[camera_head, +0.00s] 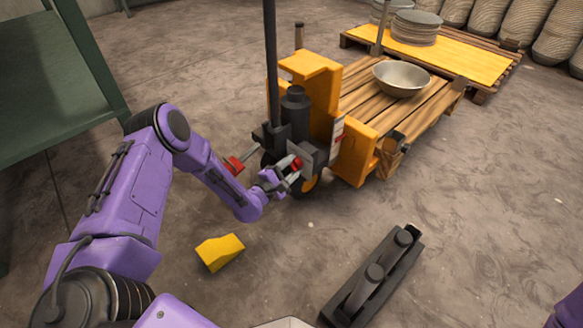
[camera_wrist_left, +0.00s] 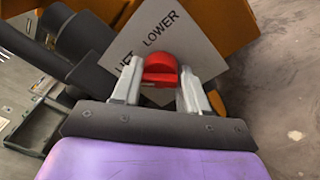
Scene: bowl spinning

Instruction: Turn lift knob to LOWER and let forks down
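The red lift knob (camera_wrist_left: 160,70) sits in front of a grey plate (camera_wrist_left: 185,32) lettered LIFT and LOWER in the left wrist view. My left gripper (camera_wrist_left: 158,82) has one finger on each side of the knob; I cannot tell whether both touch it. In the head view my left gripper (camera_head: 284,178) reaches the knob (camera_head: 296,163) on the orange pallet jack (camera_head: 312,72). The jack's forks are hidden under a wooden pallet (camera_head: 362,92). Only a purple piece of my right arm shows at the lower right; its gripper is out of view.
A metal bowl (camera_head: 401,80) stands on the pallet. A yellow wedge (camera_head: 220,252) and a dark roller piece (camera_head: 372,280) lie on the floor. A red pedal (camera_head: 234,165) juts from the jack's left. A green table (camera_head: 50,80) stands at left.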

